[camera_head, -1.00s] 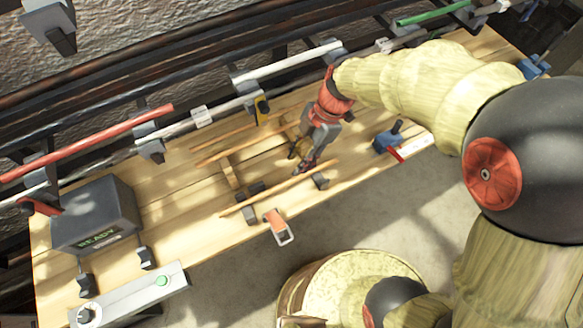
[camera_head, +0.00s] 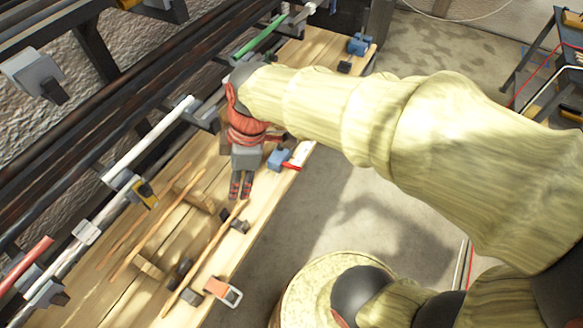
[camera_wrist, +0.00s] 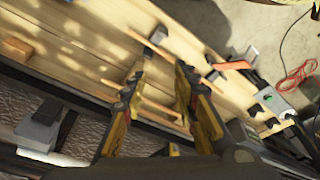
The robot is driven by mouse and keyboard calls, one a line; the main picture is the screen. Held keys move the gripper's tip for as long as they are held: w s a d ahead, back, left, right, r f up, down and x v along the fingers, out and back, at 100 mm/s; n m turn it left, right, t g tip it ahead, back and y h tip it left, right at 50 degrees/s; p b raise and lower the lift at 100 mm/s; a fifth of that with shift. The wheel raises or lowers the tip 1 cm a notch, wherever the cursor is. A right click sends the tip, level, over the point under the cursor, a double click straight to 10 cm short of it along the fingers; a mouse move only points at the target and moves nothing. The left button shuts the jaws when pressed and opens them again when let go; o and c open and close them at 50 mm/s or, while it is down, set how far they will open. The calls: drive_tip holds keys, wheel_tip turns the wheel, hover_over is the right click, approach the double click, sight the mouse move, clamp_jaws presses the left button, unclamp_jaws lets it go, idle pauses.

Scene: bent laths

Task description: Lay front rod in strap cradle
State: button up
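The front rod (camera_head: 212,248) is a thin wooden lath lying lengthwise near the table's front edge, over small dark blocks. It also shows in the wrist view (camera_wrist: 128,36), beyond the fingertips. My gripper (camera_head: 240,194) hangs near the rod's far end in the head view. In the wrist view its two fingers (camera_wrist: 160,72) stand apart with nothing seen gripped between them. An orange strap piece with a metal buckle (camera_head: 224,291) sits at the front edge by the rod's near end. I cannot tell for sure which part is the strap cradle.
Two more laths (camera_head: 160,222) lie behind, by wooden cross blocks (camera_head: 149,266). A blue clamp with a red bar (camera_head: 279,159) stands close to my gripper on the right. A rail with a white tube (camera_head: 148,137) runs along the back. Open floor lies right of the table.

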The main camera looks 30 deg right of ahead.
drive_tip(key=s+d+r+m+t+h, duration=0.1)
drive_tip(key=s+d+r+m+t, duration=0.1)
drive_tip(key=d+m, duration=0.3)
drive_tip(key=s+d+r+m+t+h, duration=0.1)
drive_tip(key=s+d+r+m, duration=0.3)
drive_tip(key=m, duration=0.4)
drive_tip(key=shift+s+d+r+m+t, duration=0.4)
drive_tip(key=shift+s+r+t, duration=0.05)
drive_tip(key=shift+s+t, duration=0.25)
wheel_tip(320, 180, down, 2)
drive_tip(key=shift+f+b, duration=0.2)
drive_tip(key=shift+b, duration=1.05)
